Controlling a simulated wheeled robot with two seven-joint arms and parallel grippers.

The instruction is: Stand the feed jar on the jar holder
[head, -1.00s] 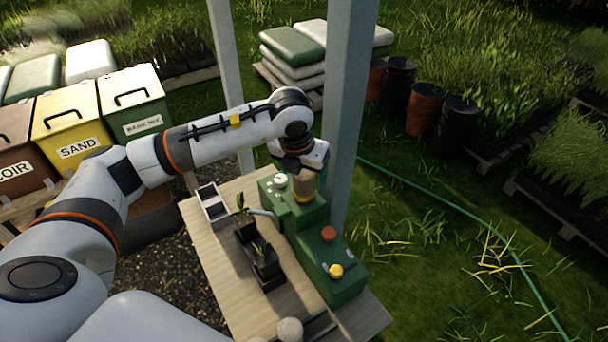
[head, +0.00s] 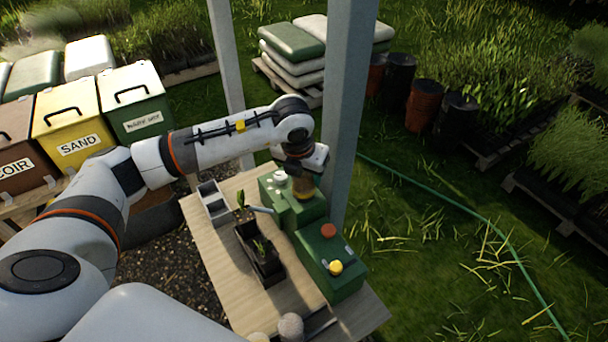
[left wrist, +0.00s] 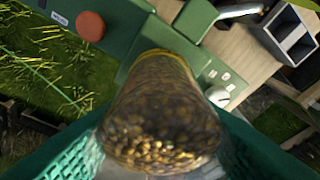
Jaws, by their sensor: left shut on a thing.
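The feed jar (left wrist: 160,115) is a clear cylinder of brown grains with a yellow band at its far end. My left gripper (head: 303,170) is shut on it, with green fingers on both sides in the left wrist view. In the head view the jar (head: 304,186) hangs below the gripper, over the back part of the green machine (head: 335,265). The yellow end is at or very close to the machine's top. The jar covers the holder, so I cannot tell whether it is seated. My right gripper is not in view.
A metal post (head: 345,110) rises close behind the gripper.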

